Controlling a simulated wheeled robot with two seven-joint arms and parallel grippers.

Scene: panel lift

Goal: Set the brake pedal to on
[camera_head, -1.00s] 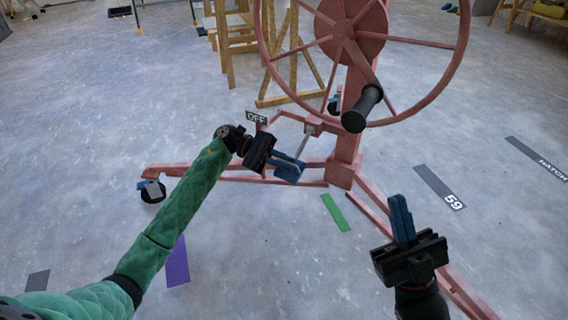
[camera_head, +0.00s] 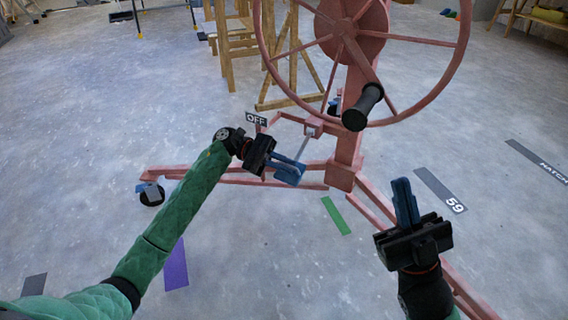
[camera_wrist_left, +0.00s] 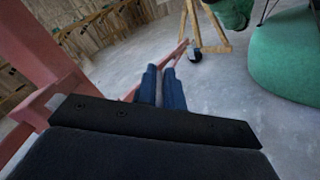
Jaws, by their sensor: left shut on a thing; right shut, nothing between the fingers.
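The brake pedal (camera_head: 305,146) shows as a thin grey lever reaching down from a bracket on the pink lift frame. Its lower end meets the blue fingers of my left gripper (camera_head: 288,172), which are shut on it; the fingers hide that end. An OFF sign (camera_head: 256,118) stands just up and left of the gripper. In the left wrist view the blue fingers (camera_wrist_left: 161,88) lie close together, and what is between them is hard to make out. My right gripper (camera_head: 404,203) is shut and empty, to the right of the pink column.
The pink frame (camera_head: 346,148) carries a large handwheel (camera_head: 462,40) with a black handle (camera_head: 362,108) above the pedal. Its legs spread over the floor, with a caster (camera_head: 151,194) at left. A wooden trestle (camera_head: 231,50) stands behind. Open floor lies in front.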

